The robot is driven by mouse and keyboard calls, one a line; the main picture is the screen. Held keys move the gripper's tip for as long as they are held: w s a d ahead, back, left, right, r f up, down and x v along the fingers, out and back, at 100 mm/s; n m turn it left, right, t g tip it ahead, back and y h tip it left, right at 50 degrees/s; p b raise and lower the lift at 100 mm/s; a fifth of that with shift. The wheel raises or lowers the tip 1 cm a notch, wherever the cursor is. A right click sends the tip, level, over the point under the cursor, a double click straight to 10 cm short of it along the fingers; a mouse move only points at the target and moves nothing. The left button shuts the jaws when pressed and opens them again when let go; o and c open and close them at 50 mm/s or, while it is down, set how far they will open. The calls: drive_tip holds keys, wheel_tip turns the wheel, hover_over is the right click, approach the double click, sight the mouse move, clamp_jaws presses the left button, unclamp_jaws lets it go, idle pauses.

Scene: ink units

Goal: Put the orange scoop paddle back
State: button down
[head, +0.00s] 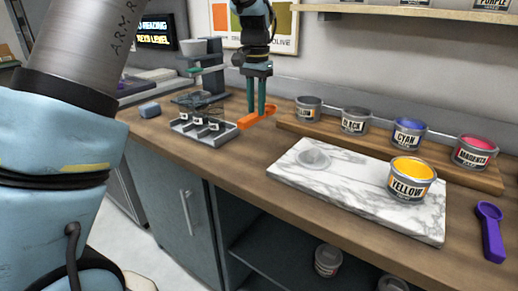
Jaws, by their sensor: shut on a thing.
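My gripper (256,112) points down over the wooden counter, with its two teal fingers shut on the orange scoop paddle (247,121). The paddle lies roughly level between the fingertips, to the right of a grey tray. I cannot tell whether it touches the counter or hangs just above it. Part of the paddle is hidden behind the fingers.
The grey tray (178,126) holds several small labelled items. A marble slab (330,190) carries the open YELLOW can (411,181) and a clear dish (314,158). Several cans stand on a wooden riser (330,130) behind. A purple scoop (490,233) lies at right.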

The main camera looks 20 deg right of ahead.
wheel_tip(320, 180, down, 9)
drive_tip(key=shift+f+p, duration=0.2)
drive_tip(key=shift+p, duration=0.9)
drive_tip(key=c, duration=0.7)
unclamp_jaws()
drive_tip(key=shift+o, duration=0.2)
wheel_tip(320, 180, up, 12)
drive_tip(key=shift+r+b, duration=0.1)
drive_tip(key=shift+b, duration=0.95)
drive_tip(key=a+f+n, duration=0.2)
drive_tip(key=a+n, duration=0.1)
drive_tip(key=a, duration=0.7)
drive_tip(key=a+f+n, duration=0.3)
drive_tip(key=a, duration=0.8)
drive_tip(key=s+a+f+n, duration=0.2)
drive_tip(key=s+a, duration=0.3)
drive_tip(key=a, duration=0.3)
drive_tip(key=s+a+f+n+t, duration=0.1)
drive_tip(key=s+a+f+n, duration=0.2)
drive_tip(key=s+a, duration=0.3)
drive_tip(key=shift+a+t, duration=0.3)
drive_tip(key=shift+a, duration=0.55)
